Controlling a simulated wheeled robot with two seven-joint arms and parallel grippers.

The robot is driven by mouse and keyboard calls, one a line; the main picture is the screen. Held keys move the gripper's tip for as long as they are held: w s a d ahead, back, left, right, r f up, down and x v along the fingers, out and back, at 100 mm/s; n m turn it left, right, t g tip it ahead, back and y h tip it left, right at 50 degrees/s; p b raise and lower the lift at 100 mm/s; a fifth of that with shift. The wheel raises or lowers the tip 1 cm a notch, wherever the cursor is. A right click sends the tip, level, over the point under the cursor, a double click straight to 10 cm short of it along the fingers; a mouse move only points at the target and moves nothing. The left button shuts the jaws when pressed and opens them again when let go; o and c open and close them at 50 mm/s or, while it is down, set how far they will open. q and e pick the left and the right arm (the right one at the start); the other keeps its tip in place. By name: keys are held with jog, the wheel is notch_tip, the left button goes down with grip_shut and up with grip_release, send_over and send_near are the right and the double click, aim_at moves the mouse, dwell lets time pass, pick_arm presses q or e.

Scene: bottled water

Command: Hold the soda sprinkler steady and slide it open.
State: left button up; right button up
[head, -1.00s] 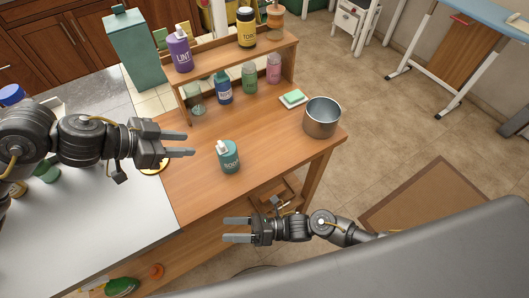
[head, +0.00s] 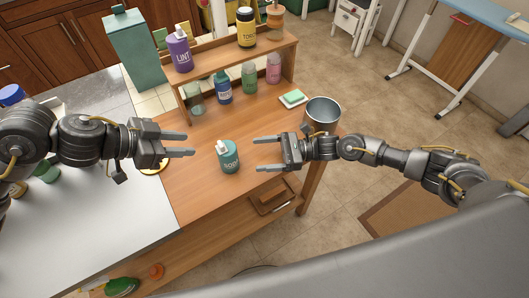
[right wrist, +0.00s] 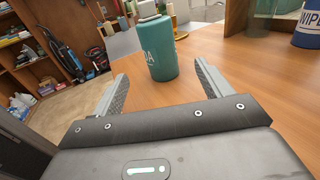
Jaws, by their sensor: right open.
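The soda sprinkler, a teal bottle with a white top (head: 229,157), stands upright on the wooden table. My left gripper (head: 187,144) is open and empty to the left of the bottle, apart from it. My right gripper (head: 262,154) is open to the right of the bottle, its fingers pointing at it. In the right wrist view the teal bottle (right wrist: 161,50) stands just beyond and between the open fingertips (right wrist: 157,78); its top is cut off by the frame.
A metal bucket (head: 321,112) stands behind my right gripper, near a green sponge on a white dish (head: 292,98). A wooden shelf (head: 235,63) at the back holds several bottles, including a purple one (head: 179,50) and a yellow one (head: 245,27). The table front is clear.

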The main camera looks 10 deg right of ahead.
aim_at(227, 157)
jog(key=a, duration=0.3)
jog(key=w+a, duration=0.1)
jog(key=a, duration=0.6)
jog(key=shift+w+a, duration=0.15)
jog(key=shift+a, duration=0.25)
jog(key=c, duration=1.1)
jog(key=shift+c, duration=0.2)
jog(key=o, duration=0.4)
jog(key=shift+c, duration=1.4)
